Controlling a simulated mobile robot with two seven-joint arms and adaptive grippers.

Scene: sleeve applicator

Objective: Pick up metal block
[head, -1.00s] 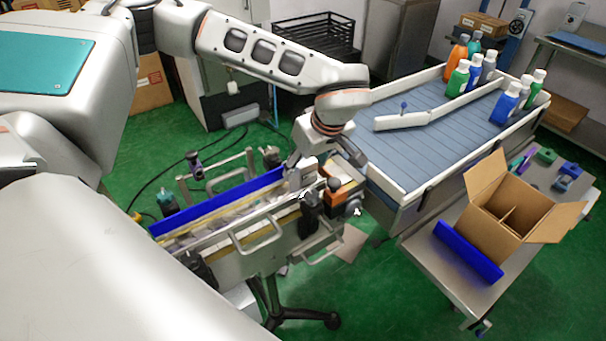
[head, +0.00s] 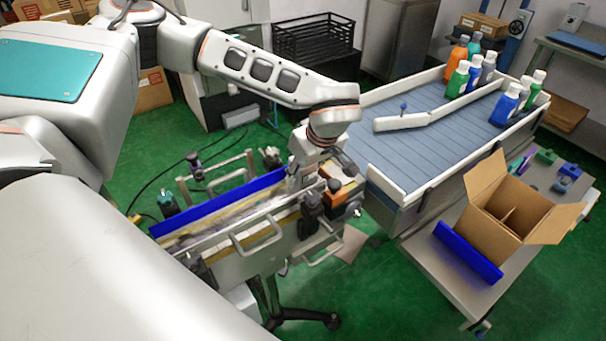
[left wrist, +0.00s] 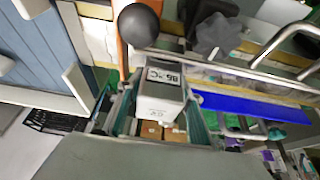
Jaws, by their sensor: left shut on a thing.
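The metal block (left wrist: 160,97) is a pale silver box with black printed lettering on its face. In the left wrist view it sits between the two fingers of my left gripper (left wrist: 162,112), which is shut on it. In the head view my left gripper (head: 295,178) points down at the right end of the sleeve applicator's channel, beside the blue rail. The block is mostly hidden there by the gripper and machine parts. I cannot tell whether it touches the channel floor. My right gripper is in neither view.
The applicator has a long blue rail (head: 215,205), metal handles (head: 257,238) and black knobs close around the gripper. A conveyor (head: 440,130) with several bottles stands to the right. An open cardboard box (head: 500,215) is on a side table at the lower right.

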